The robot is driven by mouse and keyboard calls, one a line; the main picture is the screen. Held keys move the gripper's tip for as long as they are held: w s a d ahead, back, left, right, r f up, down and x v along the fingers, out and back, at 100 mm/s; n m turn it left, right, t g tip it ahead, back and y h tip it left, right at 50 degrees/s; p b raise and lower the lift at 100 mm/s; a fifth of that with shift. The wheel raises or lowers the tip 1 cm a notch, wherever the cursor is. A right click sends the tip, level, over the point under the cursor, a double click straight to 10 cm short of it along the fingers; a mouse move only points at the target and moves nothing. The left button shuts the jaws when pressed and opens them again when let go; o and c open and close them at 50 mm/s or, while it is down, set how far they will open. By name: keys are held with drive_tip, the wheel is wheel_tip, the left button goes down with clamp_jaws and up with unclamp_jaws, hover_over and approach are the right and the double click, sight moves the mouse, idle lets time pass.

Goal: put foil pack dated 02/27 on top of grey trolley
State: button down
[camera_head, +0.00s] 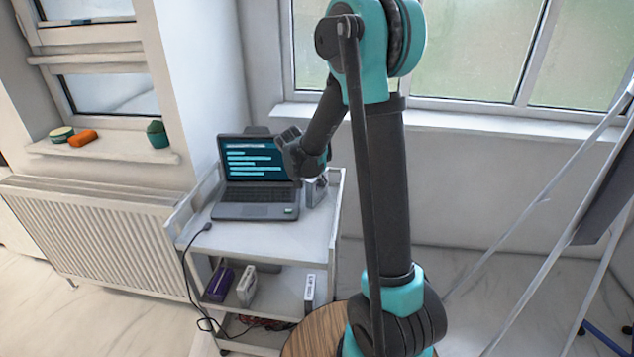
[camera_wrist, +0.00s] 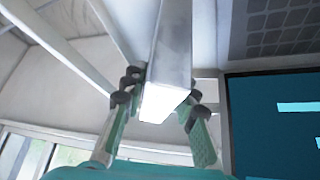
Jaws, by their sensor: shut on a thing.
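My gripper (camera_head: 318,176) is at the right side of the grey trolley's top (camera_head: 262,236), beside the laptop. It is shut on a narrow silver-white pack (camera_wrist: 172,62), which lies between the two fingers in the wrist view (camera_wrist: 162,92). The pack also shows in the head view (camera_head: 316,193), partly hidden by the gripper, at the top's right edge. I cannot read a date on it, nor tell whether it touches the surface.
An open laptop (camera_head: 253,190) fills the back of the trolley top. The lower shelf holds a purple object (camera_head: 220,283), a pale box (camera_head: 246,287) and a white pack (camera_head: 309,293). A cable (camera_head: 187,270) hangs at the left.

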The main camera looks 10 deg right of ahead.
drive_tip(key=shift+f, duration=0.1)
drive_tip(key=c, duration=1.2)
unclamp_jaws()
drive_tip(key=v, duration=1.2)
